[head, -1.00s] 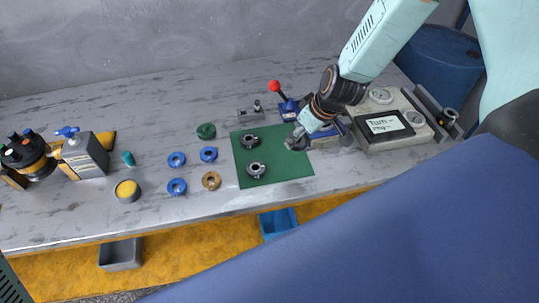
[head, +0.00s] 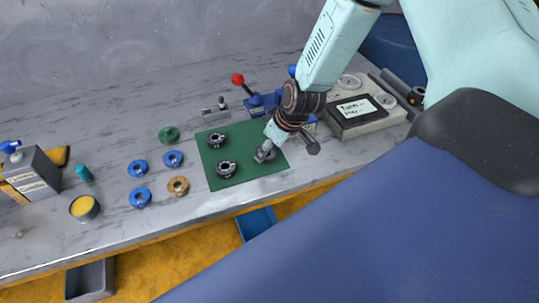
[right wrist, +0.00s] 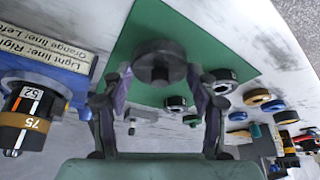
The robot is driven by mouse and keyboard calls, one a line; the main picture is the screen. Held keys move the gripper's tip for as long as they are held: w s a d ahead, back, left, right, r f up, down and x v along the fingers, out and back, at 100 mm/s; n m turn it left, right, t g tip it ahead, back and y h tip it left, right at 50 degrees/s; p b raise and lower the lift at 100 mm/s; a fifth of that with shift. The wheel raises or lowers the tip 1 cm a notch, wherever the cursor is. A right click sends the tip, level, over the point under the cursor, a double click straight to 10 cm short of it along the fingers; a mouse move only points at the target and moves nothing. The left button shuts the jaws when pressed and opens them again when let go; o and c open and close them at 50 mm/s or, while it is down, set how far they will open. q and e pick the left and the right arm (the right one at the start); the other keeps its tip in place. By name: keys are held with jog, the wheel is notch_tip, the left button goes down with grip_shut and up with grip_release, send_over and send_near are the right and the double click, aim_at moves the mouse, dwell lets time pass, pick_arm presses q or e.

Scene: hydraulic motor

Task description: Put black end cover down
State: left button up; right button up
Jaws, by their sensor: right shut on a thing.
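The black end cover (right wrist: 160,62) is a dark round piece with a short stub, between the fingertips of my right gripper (right wrist: 160,82) in the right wrist view. In the head view my right gripper (head: 265,153) points down at the right part of the green mat (head: 232,178). The cover there is mostly hidden by the fingers, and I cannot tell whether it touches the mat. Two similar dark ring-shaped parts lie on the mat, one at the back (head: 217,140) and one at the front (head: 226,168). My left gripper is not in view.
Blue rings (head: 140,196), a brown ring (head: 178,186) and a green ring (head: 168,134) lie left of the mat. A blue fixture with a red-knobbed lever (head: 238,79) stands behind it. A grey box (head: 358,117) with a sign is to the right.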

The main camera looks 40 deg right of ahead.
jog(key=shift+f+b, duration=0.45)
jog(key=shift+f, duration=0.45)
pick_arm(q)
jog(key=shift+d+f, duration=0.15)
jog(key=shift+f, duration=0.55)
pick_arm(e)
jog(key=shift+d+r, duration=0.1)
jog(key=shift+f, duration=0.2)
jog(key=o, duration=1.4)
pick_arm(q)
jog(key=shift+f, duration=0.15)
